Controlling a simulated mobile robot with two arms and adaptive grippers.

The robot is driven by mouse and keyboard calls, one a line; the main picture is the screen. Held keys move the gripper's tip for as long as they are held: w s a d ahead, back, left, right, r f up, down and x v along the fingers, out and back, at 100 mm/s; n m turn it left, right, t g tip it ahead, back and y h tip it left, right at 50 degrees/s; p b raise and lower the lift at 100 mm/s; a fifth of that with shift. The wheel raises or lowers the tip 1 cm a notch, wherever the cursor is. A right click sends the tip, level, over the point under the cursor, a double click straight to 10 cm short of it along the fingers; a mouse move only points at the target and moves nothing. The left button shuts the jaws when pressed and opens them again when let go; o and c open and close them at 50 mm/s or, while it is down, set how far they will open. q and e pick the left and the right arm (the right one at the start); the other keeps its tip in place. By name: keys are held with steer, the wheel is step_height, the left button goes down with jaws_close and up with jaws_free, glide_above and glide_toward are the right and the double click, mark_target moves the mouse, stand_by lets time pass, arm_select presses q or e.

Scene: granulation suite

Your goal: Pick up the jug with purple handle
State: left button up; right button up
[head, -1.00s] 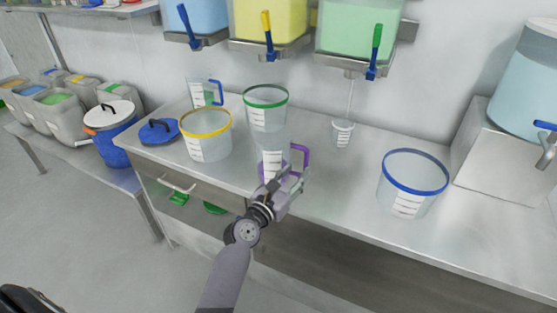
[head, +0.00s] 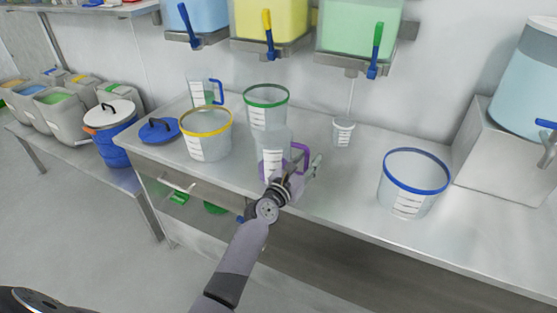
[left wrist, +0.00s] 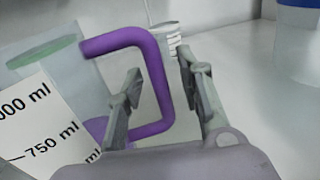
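The jug with the purple handle (head: 272,148) stands upright on the steel bench, near its front edge. It is clear with a white label, and its purple handle (head: 305,153) points right. My left gripper (head: 310,168) is at the handle's side of the jug. In the left wrist view the gripper (left wrist: 158,82) is open, and the upright bar of the purple handle (left wrist: 159,90) shows between its two fingers, with a gap on each side. The jug's label (left wrist: 38,125) reads 750 ml at the left. My right gripper is not in view.
Green-rimmed (head: 266,108) and yellow-rimmed (head: 207,137) containers stand behind and left of the jug. A blue-handled jug (head: 200,92) is further back. A small cup (head: 342,132) and a blue-rimmed container (head: 410,185) stand to the right. The bench between them is clear.

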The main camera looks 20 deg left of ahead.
arm_select(q)
jaws_close()
steer(key=shift+r, duration=0.1)
stand_by(0.6)
